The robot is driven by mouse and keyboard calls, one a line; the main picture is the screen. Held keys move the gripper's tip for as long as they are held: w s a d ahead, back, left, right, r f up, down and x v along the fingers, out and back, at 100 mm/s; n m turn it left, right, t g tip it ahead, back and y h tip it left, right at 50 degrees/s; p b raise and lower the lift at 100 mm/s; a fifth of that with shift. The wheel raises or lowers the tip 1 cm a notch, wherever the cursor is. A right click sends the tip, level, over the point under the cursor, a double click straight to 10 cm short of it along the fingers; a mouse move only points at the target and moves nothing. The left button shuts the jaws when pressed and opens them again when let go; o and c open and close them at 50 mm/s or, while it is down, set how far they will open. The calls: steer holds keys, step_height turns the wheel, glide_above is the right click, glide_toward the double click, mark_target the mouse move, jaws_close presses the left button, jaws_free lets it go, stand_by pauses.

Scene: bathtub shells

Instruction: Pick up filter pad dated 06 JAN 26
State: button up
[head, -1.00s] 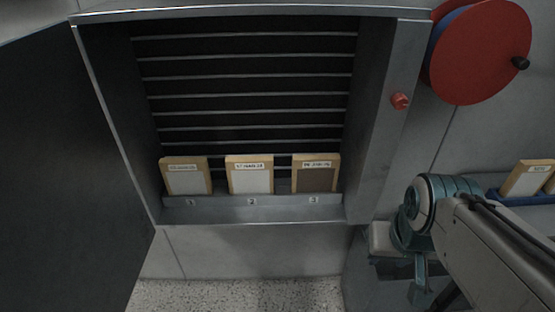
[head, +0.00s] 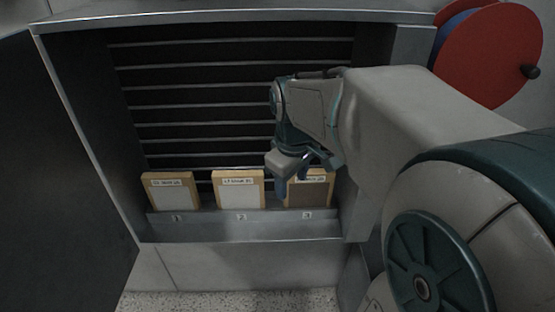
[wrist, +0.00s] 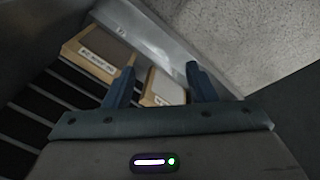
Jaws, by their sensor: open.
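Three wood-framed filter pads stand in a metal rail. The one over tag 3 (head: 310,194) has a dark face; its label is blurred now but in the earlier head view seems to read 06 JAN 26. My gripper (head: 292,183) is open, pointing down, and covers this pad's upper left part. In the wrist view my gripper (wrist: 161,69) has nothing held. A darker pad (wrist: 103,42), seemingly the tag 3 one, lies left of both fingers. A paler pad (wrist: 166,87) shows beyond and between them. Contact cannot be told.
Pale pads stand over tag 1 (head: 170,191) and tag 2 (head: 239,189). The rail (head: 200,226) has a raised front lip. Cabinet side walls and a slatted back enclose them. A red reel (head: 490,50) is at upper right.

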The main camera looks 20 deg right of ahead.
steer(key=w+d+f+n+g, duration=0.1)
steer(key=w+d+n, duration=0.4)
steer(key=w, duration=0.4)
steer(key=n, duration=0.4)
glide_above(309, 181)
steer(key=w, duration=0.1)
steer(key=f, duration=0.2)
steer(key=shift+d+f+g+y, duration=0.2)
steer(key=shift+f+g+y, duration=0.1)
steer(key=shift+f+g, duration=0.1)
steer(key=shift+w+d+f, duration=0.1)
steer(key=shift+w+f, duration=0.05)
steer(key=shift+f, duration=0.05)
step_height(309, 181, down, 13)
steer(key=shift+f+p, duration=0.2)
steer(key=shift+p, duration=0.15)
steer(key=shift+c, duration=0.3)
jaws_close()
